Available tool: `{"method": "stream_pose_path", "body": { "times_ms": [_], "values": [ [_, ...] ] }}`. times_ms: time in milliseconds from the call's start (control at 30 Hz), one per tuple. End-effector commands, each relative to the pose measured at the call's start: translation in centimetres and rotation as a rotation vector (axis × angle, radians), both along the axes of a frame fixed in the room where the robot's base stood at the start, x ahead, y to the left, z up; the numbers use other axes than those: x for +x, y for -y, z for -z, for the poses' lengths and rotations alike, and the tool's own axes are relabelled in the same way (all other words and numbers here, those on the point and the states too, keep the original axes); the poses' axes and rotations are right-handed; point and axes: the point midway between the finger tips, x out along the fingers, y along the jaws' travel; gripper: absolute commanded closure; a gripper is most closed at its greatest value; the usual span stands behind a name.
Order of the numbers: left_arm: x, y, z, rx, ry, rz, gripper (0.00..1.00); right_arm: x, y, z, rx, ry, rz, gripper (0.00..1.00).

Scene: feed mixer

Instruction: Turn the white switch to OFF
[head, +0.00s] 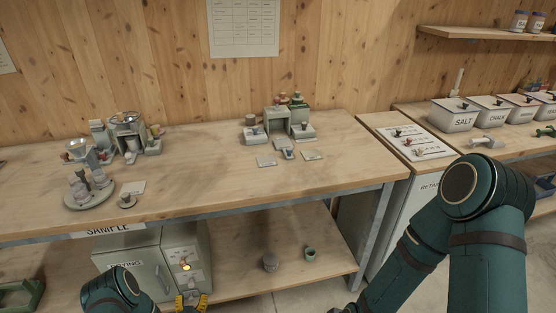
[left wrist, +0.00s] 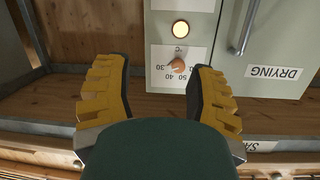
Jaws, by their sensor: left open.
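A grey drying oven (head: 135,258) stands on the lower shelf, with its door handle and control panel facing me. It also shows upside down in the left wrist view (left wrist: 281,45). Its panel has a lit round lamp (left wrist: 181,29) and a small orange-brown knob (left wrist: 178,65) on a white temperature dial. No clearly white switch can be made out; a pale plate beyond the lamp is cut off by the picture's edge. My left gripper (left wrist: 158,72) is open and empty in front of the panel, apart from the knob. In the head view its yellow fingers (head: 191,300) show low down.
The wooden bench (head: 220,185) overhangs the oven and carries small apparatus.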

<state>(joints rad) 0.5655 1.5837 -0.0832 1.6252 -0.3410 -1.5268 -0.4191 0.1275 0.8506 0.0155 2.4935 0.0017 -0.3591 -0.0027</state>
Motion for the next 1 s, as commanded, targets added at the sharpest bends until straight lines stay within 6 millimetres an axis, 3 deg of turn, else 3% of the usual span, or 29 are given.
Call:
{"method": "stream_pose_path", "body": {
  "times_ms": [133,267,367,500,600,700,800,1000],
  "values": [
    [0.7,2.9,-2.0,-0.122,-0.168,0.047,0.44,0.0,0.0,0.0,0.0,0.0,-0.001,0.53],
    [-0.3,6.7,-4.4,-0.251,-0.366,0.092,0.44,0.0,0.0,0.0,0.0,0.0,0.0,0.53],
    [-2.9,10.4,-7.0,-0.358,-0.551,0.125,0.44,0.0,0.0,0.0,0.0,0.0,0.0,0.53],
    [-8.7,15.1,-11.0,-0.478,-0.82,0.157,0.44,0.0,0.0,0.0,0.0,0.0,0.0,0.53],
    [-13.1,17.5,-13.6,-0.533,-0.98,0.166,0.44,0.0,0.0,0.0,0.0,0.0,0.0,0.53],
    [-16.4,18.7,-15.3,-0.563,-1.093,0.168,0.44,0.0,0.0,0.0,0.0,0.0,0.0,0.53],
    [-18.4,19.4,-16.4,-0.578,-1.158,0.165,0.44,0.0,0.0,0.0,0.0,0.0,0.0,0.53],
    [-19.4,19.7,-16.7,-0.584,-1.188,0.164,0.44,0.0,0.0,0.0,0.0,0.0,0.0,0.53]
  ]
}}
